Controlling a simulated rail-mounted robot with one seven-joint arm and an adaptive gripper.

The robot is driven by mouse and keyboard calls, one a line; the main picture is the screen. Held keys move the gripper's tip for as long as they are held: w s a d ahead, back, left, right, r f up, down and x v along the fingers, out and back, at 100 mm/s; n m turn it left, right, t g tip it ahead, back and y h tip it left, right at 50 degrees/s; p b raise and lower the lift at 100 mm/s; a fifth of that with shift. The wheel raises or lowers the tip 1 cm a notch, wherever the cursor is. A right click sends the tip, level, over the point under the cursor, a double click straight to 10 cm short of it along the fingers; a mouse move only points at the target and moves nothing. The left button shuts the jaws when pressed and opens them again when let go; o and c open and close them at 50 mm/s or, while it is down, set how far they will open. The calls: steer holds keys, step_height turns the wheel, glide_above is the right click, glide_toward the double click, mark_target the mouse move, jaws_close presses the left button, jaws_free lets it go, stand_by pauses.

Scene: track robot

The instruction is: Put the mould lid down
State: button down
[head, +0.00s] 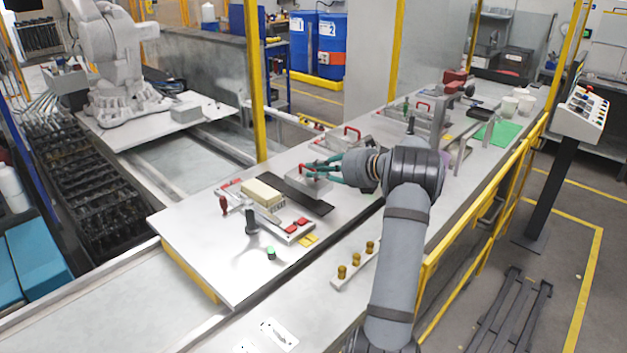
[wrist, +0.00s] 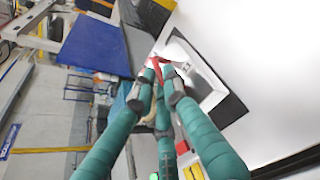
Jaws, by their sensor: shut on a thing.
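The mould lid (head: 317,185) is a grey metal plate with a red handle, under my fingertips at the far end of the black mat (head: 287,193). My gripper (head: 309,169), with teal fingers, is shut on the lid's red handle. In the wrist view my fingertips (wrist: 157,92) close around the red handle, and the pale lid (wrist: 204,76) shows beyond them against the dark mat. Whether the lid touches the mat or hangs just above it, I cannot tell.
A cream block (head: 262,193) sits in a fixture with red clamps left of the mat. A black post (head: 251,222) and green button (head: 271,253) stand near it. Another red-handled grey unit (head: 347,141) stands behind. Brass pegs (head: 356,259) stand on the front strip.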

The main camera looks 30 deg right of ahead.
mark_target(316, 182)
steer(key=shift+w+a+f, duration=0.2)
steer(key=shift+w+f, duration=0.05)
steer(key=shift+f, duration=0.2)
steer(key=shift+f+p, duration=0.4)
steer(key=shift+f, duration=1.3)
steer(key=shift+f, duration=0.1)
steer(key=c, duration=1.8)
jaws_free()
steer(key=b+v, duration=0.2)
steer(key=v, duration=1)
steer(key=shift+b, duration=0.4)
